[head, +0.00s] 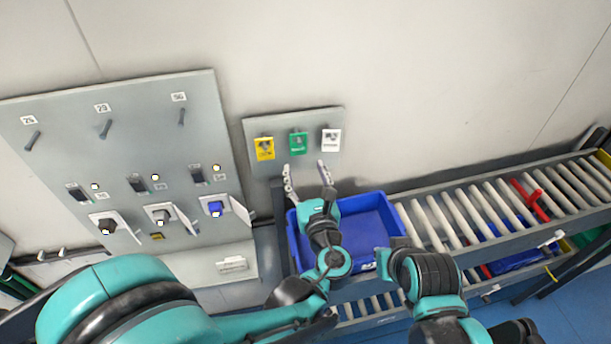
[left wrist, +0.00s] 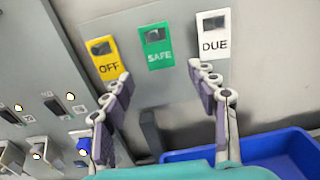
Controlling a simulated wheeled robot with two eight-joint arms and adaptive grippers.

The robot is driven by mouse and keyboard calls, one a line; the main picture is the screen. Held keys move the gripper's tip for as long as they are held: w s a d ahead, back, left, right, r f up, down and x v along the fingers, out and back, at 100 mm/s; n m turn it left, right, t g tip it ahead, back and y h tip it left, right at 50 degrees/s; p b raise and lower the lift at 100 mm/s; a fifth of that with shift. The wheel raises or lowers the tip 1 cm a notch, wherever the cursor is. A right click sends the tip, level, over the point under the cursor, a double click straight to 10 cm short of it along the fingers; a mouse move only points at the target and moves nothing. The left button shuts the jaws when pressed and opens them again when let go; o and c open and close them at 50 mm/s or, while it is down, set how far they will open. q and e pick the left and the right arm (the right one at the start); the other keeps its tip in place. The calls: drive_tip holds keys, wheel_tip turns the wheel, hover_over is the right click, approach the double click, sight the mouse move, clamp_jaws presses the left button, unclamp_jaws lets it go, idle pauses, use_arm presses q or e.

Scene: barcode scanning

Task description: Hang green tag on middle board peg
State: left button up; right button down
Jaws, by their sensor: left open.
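The green tag (head: 298,144) hangs on the small grey board between a yellow tag (head: 264,149) and a white tag (head: 331,140). In the left wrist view the green tag (left wrist: 156,46) reads SAFE. My left gripper (head: 305,168) is open and empty, just below the green tag and apart from it. The left wrist view shows its fingers (left wrist: 162,72) spread on either side below the tag. The large grey board (head: 130,130) at the left has three pegs along its top; the middle peg (head: 105,129) is bare, under label 29.
A blue bin (head: 360,225) sits below the small board, behind my left wrist. A roller conveyor (head: 470,215) runs to the right with a red item on it. Knobs and switches (head: 161,214) stick out from the large board's lower half.

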sight(299, 149)
use_arm(q)
drive_tip(key=w, duration=0.2)
drive_tip(key=w+a, duration=0.1)
drive_tip(key=w, duration=0.5)
drive_tip(key=shift+w+a, duration=0.2)
drive_tip(key=shift+a, duration=0.1)
drive_tip(key=shift+b, duration=0.4)
drive_tip(key=c, duration=1.2)
drive_tip(key=shift+r, duration=0.2)
drive_tip(key=shift+s+d, duration=0.2)
drive_tip(key=shift+s, duration=0.9)
idle(1.1)
drive_tip(key=shift+s+d+b, duration=0.15)
drive_tip(key=shift+s+b, duration=0.05)
drive_tip(key=shift+s, duration=0.65)
drive_tip(key=shift+s+d+b, duration=0.15)
drive_tip(key=shift+s, duration=0.65)
